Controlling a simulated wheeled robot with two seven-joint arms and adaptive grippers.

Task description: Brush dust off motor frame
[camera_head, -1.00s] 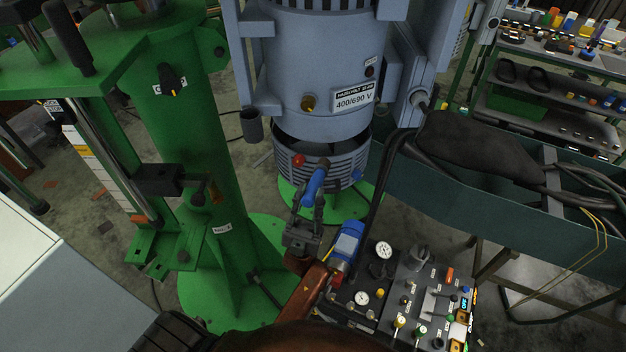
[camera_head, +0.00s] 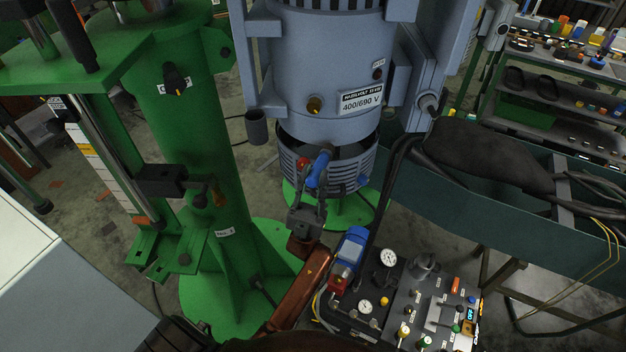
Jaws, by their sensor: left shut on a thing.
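The motor frame (camera_head: 325,75) is a large blue-grey upright housing with a "400/690 V" label, in the upper middle of the head view. Below it is a slatted grey ring (camera_head: 350,172) with a dark gap above. My left gripper (camera_head: 317,188) is in front of the ring, shut on a blue-handled brush (camera_head: 318,170). The brush's far end points up toward the lower edge of the housing; I cannot tell whether it touches. Dust is too small to make out. My right gripper is not in view.
A green column (camera_head: 190,130) stands at left. A control panel (camera_head: 410,300) with gauges and knobs and a blue motor (camera_head: 350,247) sit at lower right of my arm. A dark teal trough (camera_head: 460,205) with thick cables lies at right.

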